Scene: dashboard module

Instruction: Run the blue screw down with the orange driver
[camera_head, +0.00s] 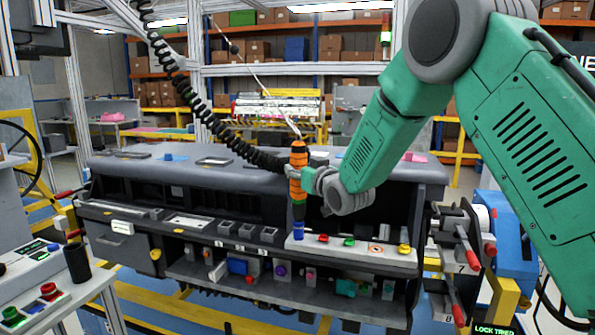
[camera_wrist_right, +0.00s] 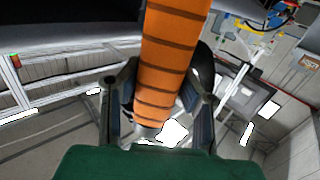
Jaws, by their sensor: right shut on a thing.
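The orange driver (camera_head: 298,162) hangs upright from a cable, with dark bands around its body. My right gripper (camera_head: 312,181) is shut on it around its lower middle. In the right wrist view the driver (camera_wrist_right: 166,60) stands between the two fingers of the gripper (camera_wrist_right: 160,100). The blue screw (camera_head: 298,230) stands on a white strip (camera_head: 350,249), directly under the driver. The driver's blue-grey lower end meets or nearly meets the screw; I cannot tell if they touch. My left gripper is not in view.
Red, green, orange and yellow screws (camera_head: 404,248) line the strip to the right. The grey dashboard module (camera_head: 250,178) stands behind. A black coiled cable (camera_head: 215,120) runs down to the driver's area. Red-handled levers (camera_head: 467,255) stand at the right.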

